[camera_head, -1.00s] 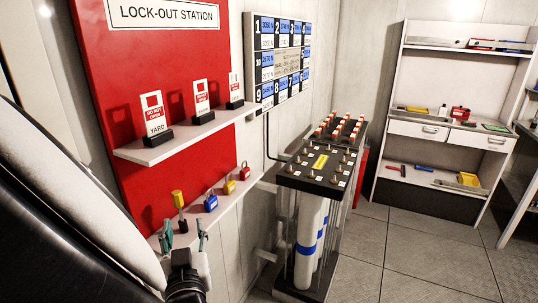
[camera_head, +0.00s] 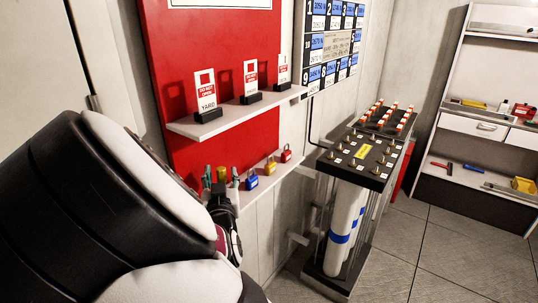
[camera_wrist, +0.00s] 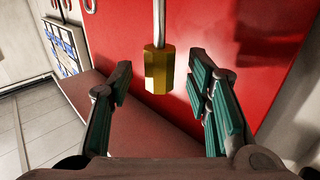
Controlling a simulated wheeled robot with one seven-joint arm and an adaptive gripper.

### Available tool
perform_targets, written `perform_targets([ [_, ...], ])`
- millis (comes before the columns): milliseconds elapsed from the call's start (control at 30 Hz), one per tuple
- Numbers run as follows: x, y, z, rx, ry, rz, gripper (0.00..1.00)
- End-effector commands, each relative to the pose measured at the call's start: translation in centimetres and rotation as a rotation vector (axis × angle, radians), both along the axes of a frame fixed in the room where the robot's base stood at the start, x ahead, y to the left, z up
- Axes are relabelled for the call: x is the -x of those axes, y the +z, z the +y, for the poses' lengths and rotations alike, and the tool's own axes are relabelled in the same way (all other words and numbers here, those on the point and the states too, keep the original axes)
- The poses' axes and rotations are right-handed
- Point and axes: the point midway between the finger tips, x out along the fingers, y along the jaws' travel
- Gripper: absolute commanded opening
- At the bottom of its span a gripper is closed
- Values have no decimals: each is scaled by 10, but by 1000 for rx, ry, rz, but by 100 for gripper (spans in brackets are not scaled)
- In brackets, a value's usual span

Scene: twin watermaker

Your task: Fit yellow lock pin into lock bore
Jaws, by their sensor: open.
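The yellow lock pin (camera_wrist: 158,72) appears in the wrist view as a yellow faceted head with a thin grey shaft running to the top edge. It stands between the two green-padded fingers of my open gripper (camera_wrist: 160,82), with a gap on each side. In the head view the pin's yellow head (camera_head: 221,173) shows at the left of the lower shelf, between the fingertips of my gripper (camera_head: 221,180). My arm hides the space below it. I cannot make out the lock bore in either view.
Blue (camera_head: 251,180), yellow (camera_head: 270,166) and red (camera_head: 286,154) padlocks are on the lower shelf, right of my gripper. The upper shelf (camera_head: 240,112) holds several lock-out tags. A dark-topped filter rack (camera_head: 352,173) stands farther right.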

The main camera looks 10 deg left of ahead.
Motion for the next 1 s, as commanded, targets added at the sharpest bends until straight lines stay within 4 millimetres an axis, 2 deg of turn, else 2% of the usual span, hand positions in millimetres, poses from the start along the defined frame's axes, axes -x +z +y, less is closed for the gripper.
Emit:
perform_targets([
  [133, -13, -1, 5, 1, 0, 1, 45],
  [400, -15, 0, 6, 0, 0, 0, 43],
  [600, -14, 0, 6, 0, 0, 1, 0],
  [1000, -14, 2, 6, 0, 0, 0, 0],
])
